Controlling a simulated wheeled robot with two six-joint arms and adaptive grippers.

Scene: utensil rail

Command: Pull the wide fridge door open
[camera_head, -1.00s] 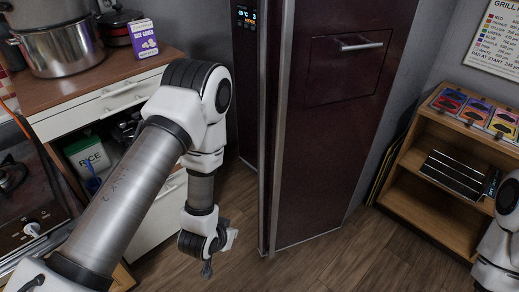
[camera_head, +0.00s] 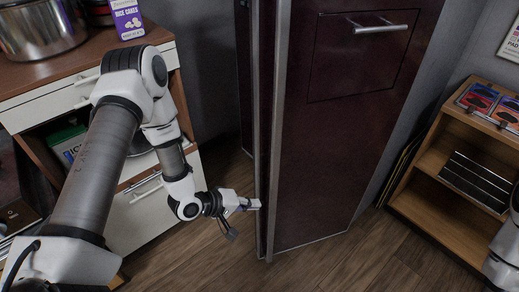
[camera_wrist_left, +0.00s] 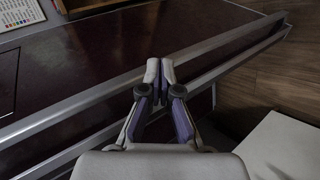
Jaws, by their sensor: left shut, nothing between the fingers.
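The wide fridge door (camera_head: 330,150) is a dark maroon panel with a silver strip down its left edge. A second silver strip runs beside it, with a dark band between. I cannot tell whether the door is ajar. My left gripper (camera_head: 252,204) is at the lower part of these strips, its fingers pointing right. In the left wrist view, the gripper (camera_wrist_left: 158,72) is shut and empty, its tips over the silver edge (camera_wrist_left: 205,68) of the door (camera_wrist_left: 100,48). Contact with the edge is not clear. My right gripper is out of view.
A panel with a silver bar handle (camera_head: 380,28) is on the door's upper part. A wooden shelf (camera_head: 440,205) stands at the right. A counter with white drawers (camera_head: 140,215) is behind my left arm. Wood floor (camera_head: 330,270) is clear in front.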

